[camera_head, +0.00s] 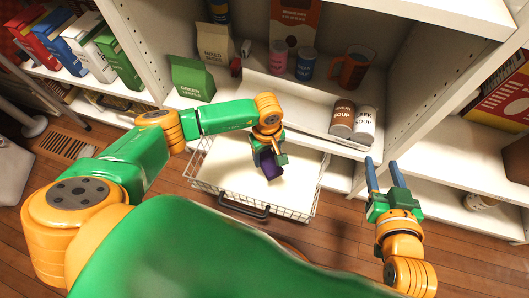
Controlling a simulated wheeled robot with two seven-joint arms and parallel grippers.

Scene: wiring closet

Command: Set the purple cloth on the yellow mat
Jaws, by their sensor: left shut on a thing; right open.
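My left gripper (267,157) is shut on the purple cloth (272,171), a small dark bundle at its fingertips. The gripper is over the pulled-out wire basket (312,203), whose flat base is pale cream. I cannot tell whether the cloth touches that base. No clearly yellow mat shows; I cannot tell whether the pale surface (228,178) is the mat. My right gripper (384,174) is open and empty, to the right of the basket, its blue fingers pointing up toward the shelf.
A green carton (193,79), pink and blue cans and a brown mug (349,69) stand on the shelf. The basket's dark handle (244,208) faces me. Wooden floor shows at front right.

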